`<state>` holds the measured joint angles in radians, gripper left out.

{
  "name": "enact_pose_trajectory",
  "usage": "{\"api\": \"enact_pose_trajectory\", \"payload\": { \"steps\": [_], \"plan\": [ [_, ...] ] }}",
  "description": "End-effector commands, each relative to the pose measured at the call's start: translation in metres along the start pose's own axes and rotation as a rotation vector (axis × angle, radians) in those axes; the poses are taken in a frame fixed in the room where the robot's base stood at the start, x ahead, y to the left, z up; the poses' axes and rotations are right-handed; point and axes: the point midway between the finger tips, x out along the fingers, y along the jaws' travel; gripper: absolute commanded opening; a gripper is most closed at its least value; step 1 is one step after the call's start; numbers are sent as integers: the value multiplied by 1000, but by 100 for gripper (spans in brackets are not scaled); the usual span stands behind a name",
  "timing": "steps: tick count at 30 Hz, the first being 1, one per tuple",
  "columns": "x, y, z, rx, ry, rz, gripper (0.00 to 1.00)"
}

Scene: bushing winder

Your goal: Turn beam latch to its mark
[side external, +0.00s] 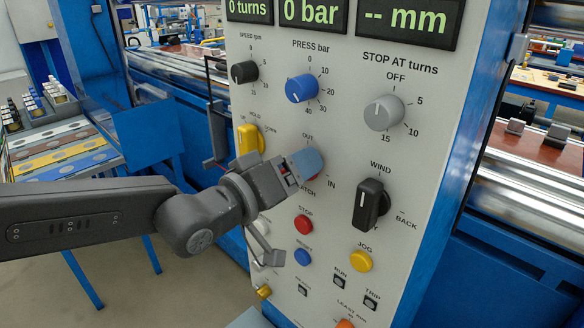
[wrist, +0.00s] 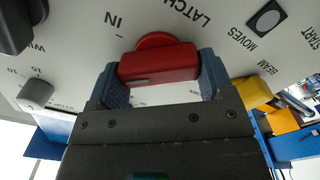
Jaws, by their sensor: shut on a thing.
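The beam latch is a red handle (wrist: 160,63) on a round red base, on the pale control panel. In the wrist view it sits between the two blue fingers of my gripper (wrist: 163,77), which are shut on its sides. The IN mark is at its upper left there, and the word LATCH at its upper right. In the side view my gripper (side external: 302,168) covers most of the latch, with OUT above and IN to the right. I cannot tell exactly which way the handle points.
A yellow knob (side external: 250,140) is left of the latch. A black WIND switch (side external: 370,204) is to the right. The red STOP button (side external: 304,224) and blue RESET button (side external: 303,257) are below. Blue (side external: 302,88) and grey (side external: 384,112) dials are above.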

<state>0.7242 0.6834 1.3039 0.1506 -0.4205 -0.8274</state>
Motion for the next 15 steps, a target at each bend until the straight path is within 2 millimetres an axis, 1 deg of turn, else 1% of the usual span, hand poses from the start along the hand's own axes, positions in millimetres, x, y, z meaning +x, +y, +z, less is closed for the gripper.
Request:
{"api": "enact_pose_trajectory", "payload": {
  "steps": [15],
  "plan": [
    [0,-4,0,-490,1,-1,51]
  ]
}}
